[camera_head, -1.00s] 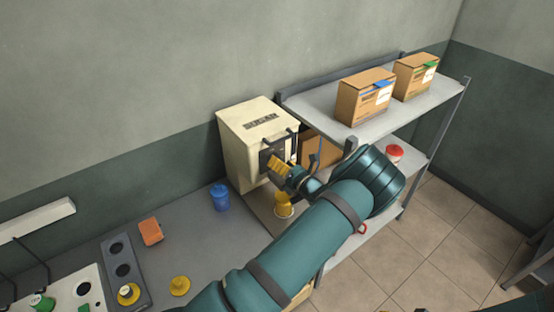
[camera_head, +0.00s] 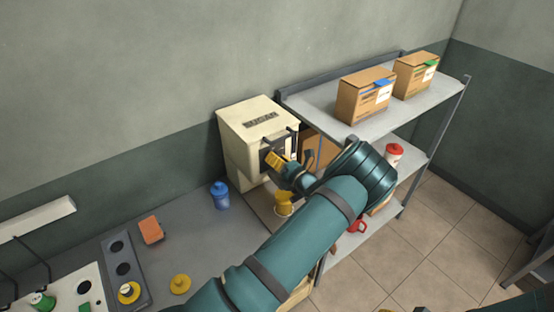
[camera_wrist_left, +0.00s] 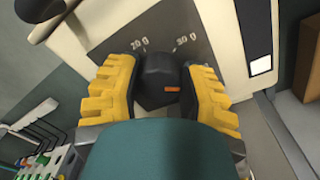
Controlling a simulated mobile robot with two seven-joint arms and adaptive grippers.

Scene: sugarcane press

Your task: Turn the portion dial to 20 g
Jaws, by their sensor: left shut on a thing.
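The cream sugar dispenser (camera_head: 252,127) stands at the back of the counter. My left gripper (camera_head: 276,160) is at its dark front panel. In the left wrist view, its yellow-padded fingers are shut on the black portion dial (camera_wrist_left: 160,70), one finger on each side. The dial carries a short orange mark on its face. The panel (camera_wrist_left: 160,28) shows the labels "20 g" and "30 g" above the dial. I cannot tell for sure which label the dial points to. The dial is hidden by the gripper in the head view.
A yellow cup (camera_head: 283,203) stands below the dispenser's front, close under my left wrist. A blue container (camera_head: 220,195) is beside the dispenser. A metal shelf (camera_head: 330,108) with cardboard boxes stands to the right. An orange block (camera_head: 151,230) lies on the counter.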

